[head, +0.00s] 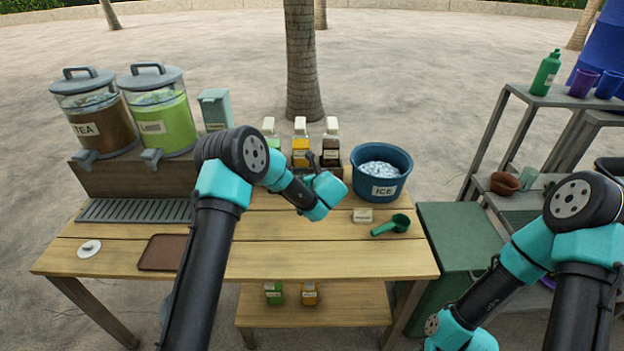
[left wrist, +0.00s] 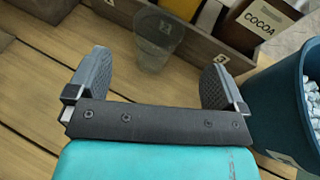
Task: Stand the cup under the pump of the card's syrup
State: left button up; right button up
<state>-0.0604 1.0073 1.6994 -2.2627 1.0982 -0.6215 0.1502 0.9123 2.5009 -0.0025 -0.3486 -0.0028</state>
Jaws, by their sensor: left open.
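A clear cup (left wrist: 157,42) stands upright on the wooden table in the left wrist view, close in front of the bottle rack's middle section. My left gripper (left wrist: 157,76) is open and empty; the cup is just beyond its fingertips, roughly centred between them. In the head view my left arm hides the cup. The rack holds green (head: 269,131), amber (head: 300,147) and dark brown (head: 331,147) syrup bottles with pale tops. The brown one is labelled COCOA (left wrist: 262,18), beside number 3. My right gripper is out of view.
A blue ice bucket (head: 382,174) stands right of the rack, close to my left gripper. A green scoop (head: 391,225) lies in front of it. Tea (head: 95,115) and green drink (head: 158,110) dispensers stand left. The table's front is mostly clear around a brown tray (head: 163,253).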

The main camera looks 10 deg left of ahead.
pick_arm(q)
jog(key=shift+v, duration=0.9)
dwell(0.8)
